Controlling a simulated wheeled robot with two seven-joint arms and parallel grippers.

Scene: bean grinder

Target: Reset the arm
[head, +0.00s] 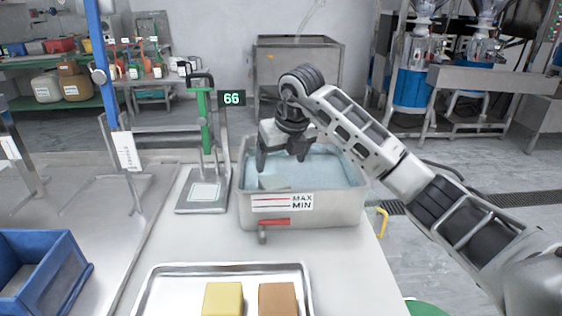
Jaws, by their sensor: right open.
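My right arm reaches in from the right side of the head view. Its gripper (282,162) points down over the water-filled metal basin (340,211). The two fingers are apart with nothing between them. A small grey block (273,183) shows in the basin just below the fingers; I cannot tell whether it floats or rests on something. My left arm and gripper are not in the view.
A metal tray (160,285) with a yellow block (223,299) and a brown block (277,299) lies at the front. A green-handled stand (205,120) is left of the basin. A blue crate (45,282) sits at the left. A red tap (274,223) juts from the basin's front.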

